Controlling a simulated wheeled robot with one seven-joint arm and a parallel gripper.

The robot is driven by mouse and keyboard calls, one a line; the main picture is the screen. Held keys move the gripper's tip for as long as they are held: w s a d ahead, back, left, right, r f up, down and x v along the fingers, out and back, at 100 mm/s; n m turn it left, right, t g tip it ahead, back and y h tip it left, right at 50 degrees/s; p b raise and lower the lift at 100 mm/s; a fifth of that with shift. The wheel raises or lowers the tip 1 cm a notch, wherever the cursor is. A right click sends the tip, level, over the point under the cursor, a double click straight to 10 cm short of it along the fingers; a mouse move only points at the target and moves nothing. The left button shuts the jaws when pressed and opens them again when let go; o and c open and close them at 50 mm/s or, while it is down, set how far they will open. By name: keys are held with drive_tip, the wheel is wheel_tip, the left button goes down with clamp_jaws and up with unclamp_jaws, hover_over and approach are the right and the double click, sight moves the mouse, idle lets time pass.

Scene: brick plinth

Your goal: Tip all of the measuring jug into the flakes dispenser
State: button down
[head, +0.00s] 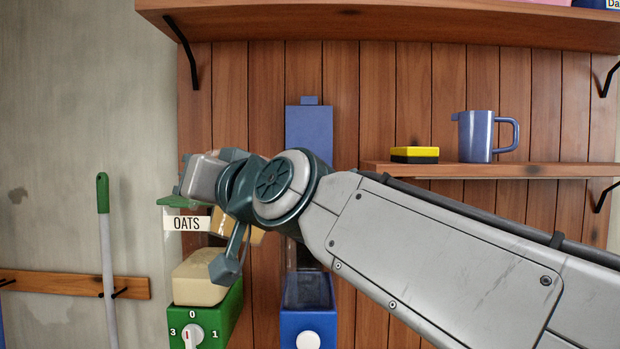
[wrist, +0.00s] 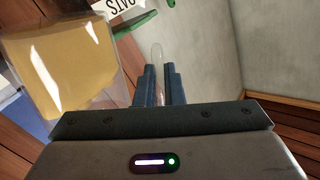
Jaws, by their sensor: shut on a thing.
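The measuring jug (wrist: 65,65) is clear and holds a tan, grainy load. It fills the left of the wrist view. My gripper (wrist: 159,78) is shut on its clear handle (wrist: 158,55). In the head view my wrist and arm hide most of the jug. A dispenser with a blue base (head: 307,325) and a clear, dark-looking bin (head: 307,290) stands below my arm. A blue panel (head: 310,140) rises above it; the part between, including any label, is hidden. I cannot tell the jug's exact tilt.
A green-based dispenser (head: 235,310) labelled OATS (head: 187,224), with pale contents, stands left of the blue one, close to my gripper. A shelf on the right holds a blue mug (head: 478,137) and a yellow-and-black block (head: 415,154). Another shelf (head: 380,22) runs overhead.

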sight(209, 152)
drive_tip(key=r+p, duration=0.1)
drive_tip(key=r+m+p, duration=0.1)
drive_tip(key=w+d+r+p, duration=0.1)
drive_tip(key=shift+r, duration=0.3)
drive_tip(key=shift+w+d+r+m+p, duration=0.45)
drive_tip(key=shift+w+r+m+p, duration=0.25)
drive_tip(key=shift+m+p, duration=0.2)
drive_tip(key=shift+w+d+r+m+p, duration=0.35)
drive_tip(key=shift+w+d+m+p, duration=0.05)
drive_tip(key=shift+m+p, duration=0.4)
drive_tip(key=shift+w+d+r+m+p, duration=0.2)
drive_tip(key=shift+r+m+p, duration=0.3)
drive_tip(key=shift+p, duration=0.3)
drive_tip(key=shift+w+d+r+m+p, duration=0.15)
drive_tip(key=shift+r+m+p, duration=0.35)
drive_tip(key=shift+p, duration=0.3)
drive_tip(key=shift+w, duration=0.15)
drive_tip(key=shift+w+d+r+m+p, duration=0.15)
drive_tip(key=shift+w+d+m+p, duration=0.1)
drive_tip(key=shift+m+p, duration=0.3)
drive_tip(key=w+d+r+m+p, duration=0.3)
drive_tip(key=w+d+m+p, duration=0.2)
drive_tip(key=w+d+m, duration=0.1)
drive_tip(key=shift+w+r+m+g, duration=0.25)
drive_tip(key=shift+w+m+g, duration=0.05)
drive_tip(key=shift+w+m, duration=0.15)
